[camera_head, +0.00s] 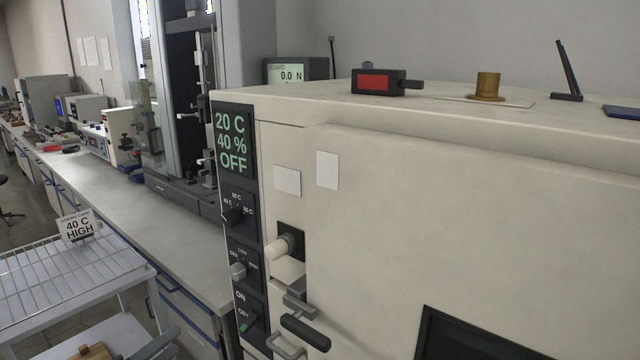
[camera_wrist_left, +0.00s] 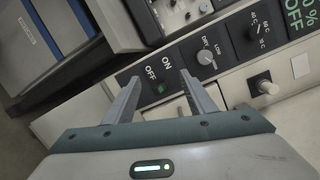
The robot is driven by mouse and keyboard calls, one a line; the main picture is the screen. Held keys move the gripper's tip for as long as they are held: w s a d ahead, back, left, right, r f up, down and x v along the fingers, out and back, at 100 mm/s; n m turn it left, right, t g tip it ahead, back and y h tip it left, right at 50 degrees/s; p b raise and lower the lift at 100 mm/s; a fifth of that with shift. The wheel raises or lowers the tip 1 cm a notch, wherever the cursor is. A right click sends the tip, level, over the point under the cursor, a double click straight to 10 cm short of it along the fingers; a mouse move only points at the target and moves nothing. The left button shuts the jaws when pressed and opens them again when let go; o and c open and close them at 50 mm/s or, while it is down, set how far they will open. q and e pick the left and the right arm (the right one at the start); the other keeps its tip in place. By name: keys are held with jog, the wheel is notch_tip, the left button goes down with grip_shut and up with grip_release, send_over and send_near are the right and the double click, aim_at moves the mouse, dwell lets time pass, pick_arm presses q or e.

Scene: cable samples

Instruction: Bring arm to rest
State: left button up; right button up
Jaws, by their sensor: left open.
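My left gripper (camera_wrist_left: 160,77) is open and empty in the left wrist view. Its two grey fingers point at the lower control panel, with the ON/OFF switch (camera_wrist_left: 160,88) showing between their tips. I cannot tell whether they touch the panel. The same switch (camera_head: 247,319) shows on the cream chamber (camera_head: 400,230) in the head view, below two knobs. The chamber's display (camera_head: 232,140) reads 20 C, 40 %, OFF. My right gripper is not in view.
A pale knob (camera_head: 281,247) and a black handle (camera_head: 306,333) stick out of the chamber's front. A wire-shelf cart (camera_head: 65,280) with a 40 C HIGH sign (camera_head: 77,226) stands at left. A red-faced device (camera_head: 377,82) and a brass cylinder (camera_head: 488,86) sit on top.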

pick_arm(q)
jog(key=s+d+f+n+g+y, duration=0.15)
jog(key=s+f+n, duration=0.3)
jog(key=f, duration=0.55)
jog(key=s+f+n+g+y, duration=0.1)
jog(key=s+f+n+y, duration=0.2)
jog(key=f+n, duration=0.55)
jog(key=s+f+n+g+y, duration=0.1)
jog(key=s+f+n+y, duration=0.15)
jog(key=f, duration=0.95)
jog(key=s+d+f+n+g, duration=0.3)
jog(key=s+d+f, duration=0.4)
jog(key=s+f, duration=0.4)
jog(key=s+d+f+n+g, duration=0.3)
jog(key=s+d+f+n, duration=0.3)
jog(key=s+f, duration=0.5)
jog(key=s+d, duration=0.2)
jog(key=s, duration=0.2)
jog(key=shift+s+f, duration=0.15)
jog(key=shift+s, duration=0.1)
jog(key=shift+d, duration=0.1)
jog(key=c, duration=0.5)
jog(key=shift+w+d, duration=0.15)
